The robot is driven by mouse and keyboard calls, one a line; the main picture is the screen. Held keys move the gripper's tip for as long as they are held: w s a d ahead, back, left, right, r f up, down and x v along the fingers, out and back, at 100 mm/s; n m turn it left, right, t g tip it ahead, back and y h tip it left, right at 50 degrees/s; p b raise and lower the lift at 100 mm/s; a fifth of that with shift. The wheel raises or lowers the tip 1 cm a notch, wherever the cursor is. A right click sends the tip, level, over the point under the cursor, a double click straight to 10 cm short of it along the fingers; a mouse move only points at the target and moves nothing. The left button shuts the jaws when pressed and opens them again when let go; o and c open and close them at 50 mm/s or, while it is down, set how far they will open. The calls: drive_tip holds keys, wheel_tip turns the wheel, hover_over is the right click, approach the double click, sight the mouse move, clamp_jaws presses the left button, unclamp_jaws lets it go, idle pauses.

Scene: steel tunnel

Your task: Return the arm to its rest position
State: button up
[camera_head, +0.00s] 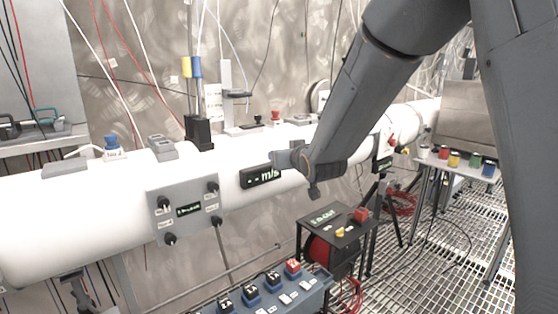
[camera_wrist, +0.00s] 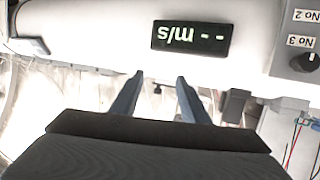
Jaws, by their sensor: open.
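My arm (camera_head: 362,95) reaches down from the upper right in the head view. Its wrist end (camera_head: 296,158) is in front of the white tunnel tube, just right of the black "-- m/s" display. My gripper (camera_wrist: 160,77) shows in the wrist view with two dark fingers apart and nothing between them. The display (camera_wrist: 191,38) appears upside down beyond the fingertips, apart from them. In the head view the fingers cannot be made out clearly.
The white tube (camera_head: 60,220) carries a grey knob panel (camera_head: 188,225) and the display (camera_head: 261,176). A blue switch box (camera_head: 262,298) and a black box (camera_head: 335,222) stand below. A side table (camera_head: 465,165) with coloured items is at right, over grated floor.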

drive_tip(key=s+d+f+m+g+h, duration=0.1)
drive_tip(key=s+d+f+g+h, duration=0.1)
drive_tip(key=s+d+f+g, duration=0.55)
drive_tip(key=s+d+f+m+g+h, duration=0.2)
drive_tip(key=s+d+f, duration=0.65)
drive_tip(key=s, duration=0.65)
drive_tip(key=s+d+f+g, duration=0.1)
drive_tip(key=s+g, duration=0.1)
drive_tip(key=s, duration=0.5)
drive_tip(key=s+d+f+g, duration=0.1)
drive_tip(key=s+f+g, duration=0.1)
drive_tip(key=s, duration=0.5)
drive_tip(key=shift+s+m+h, duration=0.15)
drive_tip(key=shift+m+h, duration=0.15)
